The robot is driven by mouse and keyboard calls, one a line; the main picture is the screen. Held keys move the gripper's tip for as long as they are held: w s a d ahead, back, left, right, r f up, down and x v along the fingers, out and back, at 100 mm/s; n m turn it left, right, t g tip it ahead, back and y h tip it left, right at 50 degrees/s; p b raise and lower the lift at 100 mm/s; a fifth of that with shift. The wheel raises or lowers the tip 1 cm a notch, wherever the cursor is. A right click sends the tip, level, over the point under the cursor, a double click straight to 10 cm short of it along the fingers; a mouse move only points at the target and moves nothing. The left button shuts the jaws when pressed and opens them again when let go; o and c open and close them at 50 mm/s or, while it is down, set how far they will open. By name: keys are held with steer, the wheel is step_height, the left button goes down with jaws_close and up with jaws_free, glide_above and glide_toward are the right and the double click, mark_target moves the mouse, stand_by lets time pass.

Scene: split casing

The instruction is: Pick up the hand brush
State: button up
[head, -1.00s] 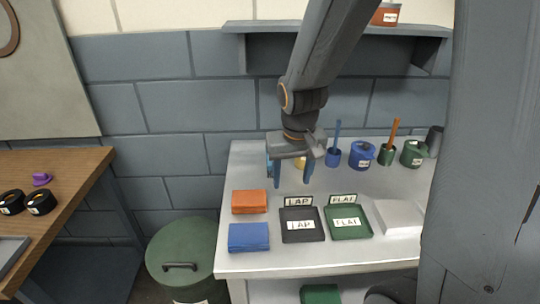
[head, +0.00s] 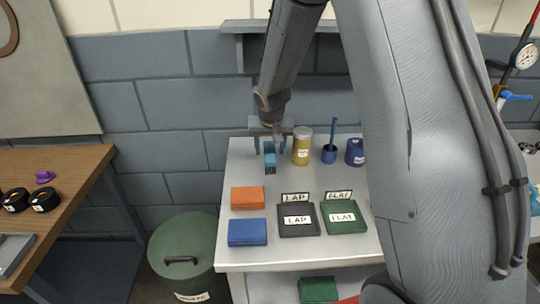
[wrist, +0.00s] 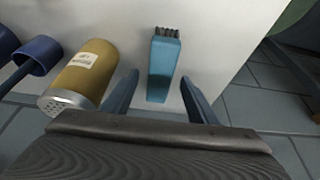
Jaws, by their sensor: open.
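The hand brush (head: 270,160) is a blue block with dark bristles, on the white bench near its back left corner. It also shows in the wrist view (wrist: 163,68), with its bristle end pointing away from my gripper. My gripper (head: 270,148) is open above the brush, with blue fingers either side of its near end. In the wrist view my gripper (wrist: 160,95) has clear gaps between each finger and the brush. I cannot tell the exact height of the fingers over the bench.
A yellow shaker tin (head: 302,148) stands close to the right of my gripper. A blue cup (head: 329,156) with a brush is farther right. Orange (head: 247,198) and blue (head: 248,233) cloths and two labelled trays, LAP (head: 298,226) and FLAT (head: 344,224), lie nearer the front.

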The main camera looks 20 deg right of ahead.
mark_target(270, 151)
steer(key=shift+x, duration=1.35)
steer(key=shift+f+b, duration=0.2)
steer(key=shift+b, duration=0.1)
steer(key=c, duration=1.2)
steer(key=shift+r+p, duration=0.2)
steer(key=shift+p, duration=0.2)
steer(key=shift+r, duration=0.3)
step_height(270, 151, up, 9)
steer(key=shift+r+b, duration=0.25)
steer(key=shift+b, duration=0.65)
